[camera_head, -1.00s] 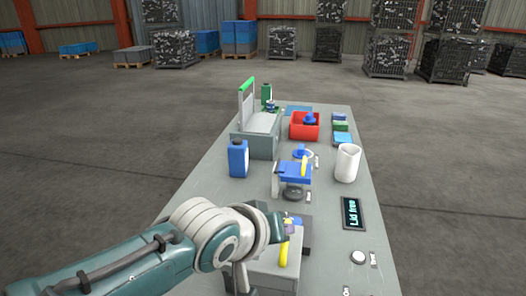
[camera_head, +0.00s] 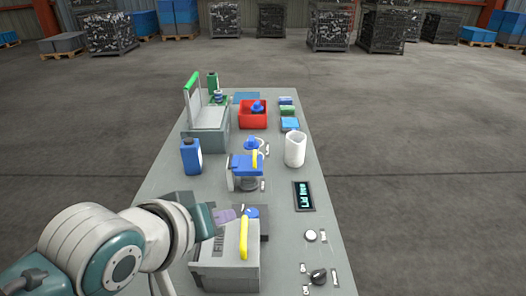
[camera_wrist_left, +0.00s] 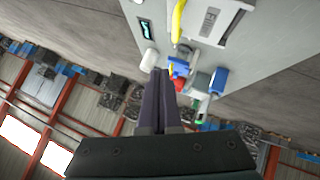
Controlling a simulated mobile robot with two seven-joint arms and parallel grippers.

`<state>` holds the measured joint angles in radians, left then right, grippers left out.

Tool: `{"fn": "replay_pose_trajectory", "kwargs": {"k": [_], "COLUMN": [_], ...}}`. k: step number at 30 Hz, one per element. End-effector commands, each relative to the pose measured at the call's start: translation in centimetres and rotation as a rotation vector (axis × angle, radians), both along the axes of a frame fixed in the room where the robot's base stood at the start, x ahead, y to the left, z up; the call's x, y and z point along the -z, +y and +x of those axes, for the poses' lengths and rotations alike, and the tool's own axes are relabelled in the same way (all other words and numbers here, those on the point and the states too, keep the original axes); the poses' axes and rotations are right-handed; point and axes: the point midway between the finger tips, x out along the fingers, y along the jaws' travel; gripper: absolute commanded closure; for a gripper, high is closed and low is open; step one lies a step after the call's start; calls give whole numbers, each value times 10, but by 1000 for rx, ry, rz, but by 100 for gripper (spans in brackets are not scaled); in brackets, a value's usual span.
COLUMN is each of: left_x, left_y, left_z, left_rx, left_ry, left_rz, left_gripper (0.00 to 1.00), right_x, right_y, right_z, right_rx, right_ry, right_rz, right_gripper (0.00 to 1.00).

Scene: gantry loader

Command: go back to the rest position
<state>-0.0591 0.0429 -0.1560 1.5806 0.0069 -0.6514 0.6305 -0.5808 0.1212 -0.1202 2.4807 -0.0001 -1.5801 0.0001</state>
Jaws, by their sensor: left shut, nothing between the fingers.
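My left gripper (camera_head: 226,215) is above the near part of the grey bench (camera_head: 165,182), beside a grey box with a yellow handle (camera_head: 243,238). Its dark purple fingers are together and empty. In the left wrist view the shut fingers (camera_wrist_left: 160,98) point over the bench, which appears upside down there. Nothing is held between them. My left arm comes in from the lower left of the head view and hides part of the bench's near left side. My right gripper is not in view.
On the bench are a blue bottle (camera_head: 191,157), a blue fixture with a yellow handle (camera_head: 243,168), a white cup (camera_head: 295,149), a red bin (camera_head: 253,116), a grey machine with a green-topped frame (camera_head: 208,138) and a display reading "Lid free" (camera_head: 304,196). Open floor lies around it.

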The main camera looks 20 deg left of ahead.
Motion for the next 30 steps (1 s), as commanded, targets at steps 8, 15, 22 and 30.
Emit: {"fn": "replay_pose_trajectory", "kwargs": {"k": [8, 15, 22, 30], "left_x": [-12, -20, -45, -126], "left_y": [1, 18, 31, 33], "left_z": [-25, -114, -202, -217], "left_rx": [24, 233, 475, 526], "left_ry": [31, 250, 451, 487], "left_rz": [35, 259, 421, 447], "left_gripper": [100, 100, 100, 100], "right_x": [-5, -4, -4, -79], "right_y": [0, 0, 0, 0], "right_z": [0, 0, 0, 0], "right_rx": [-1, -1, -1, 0], "right_ry": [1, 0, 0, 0], "right_rz": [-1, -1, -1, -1], "right_gripper": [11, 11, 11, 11]}}
